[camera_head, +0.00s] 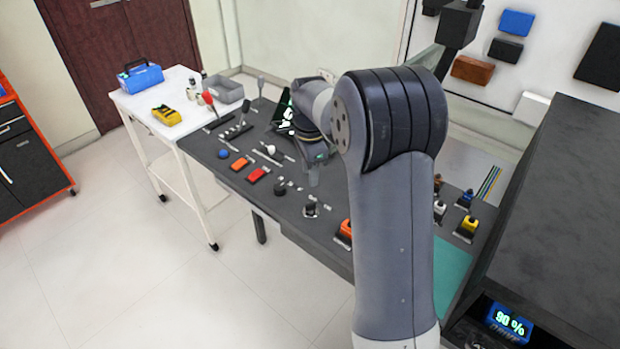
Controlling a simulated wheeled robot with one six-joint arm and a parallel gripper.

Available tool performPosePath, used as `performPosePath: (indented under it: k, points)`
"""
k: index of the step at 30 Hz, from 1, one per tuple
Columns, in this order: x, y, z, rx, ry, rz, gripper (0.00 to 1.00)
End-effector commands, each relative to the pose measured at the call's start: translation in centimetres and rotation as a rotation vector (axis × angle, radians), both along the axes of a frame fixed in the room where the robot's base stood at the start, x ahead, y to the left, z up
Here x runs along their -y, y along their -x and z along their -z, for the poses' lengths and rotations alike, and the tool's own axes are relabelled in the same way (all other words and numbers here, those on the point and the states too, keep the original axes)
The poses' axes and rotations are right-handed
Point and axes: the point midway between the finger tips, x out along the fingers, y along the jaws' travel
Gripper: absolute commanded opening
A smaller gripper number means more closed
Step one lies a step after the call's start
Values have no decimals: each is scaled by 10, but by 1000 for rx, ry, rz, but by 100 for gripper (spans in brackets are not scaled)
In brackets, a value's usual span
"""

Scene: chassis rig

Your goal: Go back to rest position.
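My arm rises in the right half of the view, bends at a large dark joint, and reaches back to the left over the dark control table (285,217). My gripper (314,174) seems to hang over the middle of the table, small and partly hidden by the wrist. I cannot make out its fingers or whether it holds anything. Knobs, levers and switches stand on the table, among them a red switch (257,174), an orange switch (240,163) and a blue knob (223,153).
A white cart (140,105) carries a blue toolbox (140,77), a yellow device (166,115) and a grey bin (222,89). More small parts, one yellow (467,227), sit right of my arm. A lit display (508,322) reads 90 %. The floor at left is clear.

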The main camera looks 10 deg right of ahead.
Motion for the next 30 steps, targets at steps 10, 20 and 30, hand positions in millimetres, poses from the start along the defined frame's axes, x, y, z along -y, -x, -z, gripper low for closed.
performPosePath:
  k: [10,20,30]
  points:
    - [0,0,2,-1,0,0,34]
    - [0,1,49,-5,0,0,34]
    - [0,1,104,-4,0,-1,34]
